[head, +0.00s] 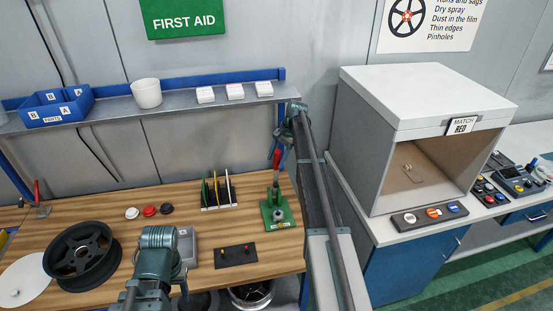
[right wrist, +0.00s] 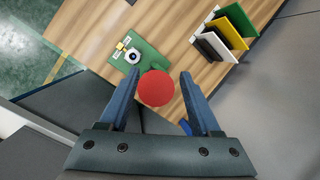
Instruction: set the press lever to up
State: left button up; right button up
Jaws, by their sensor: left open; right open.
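The press is a green stand (head: 278,213) near the right end of the wooden bench; its green base (right wrist: 127,62) also shows in the right wrist view. Its lever has a red grip (head: 277,158), which points upward in the head view. The lever's round red end (right wrist: 156,88) is between the fingers of my right gripper (right wrist: 158,85). The fingers are open, with a gap visible on each side of it. In the head view my right gripper (head: 283,150) is at the grip. My left gripper (head: 160,240) is over the bench's front, open, its fingertips largely hidden.
A rack with upright plates (head: 218,192) stands left of the press. A dark panel with small knobs (head: 235,256) lies in front. A black wheel (head: 82,255) is at the left. A shelf (head: 150,110) runs above, and a grey booth (head: 415,140) stands right.

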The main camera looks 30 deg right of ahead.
jog(key=shift+r, duration=0.1)
jog(key=p+v, duration=0.7)
jog(key=shift+r, duration=0.15)
dwell(0.4)
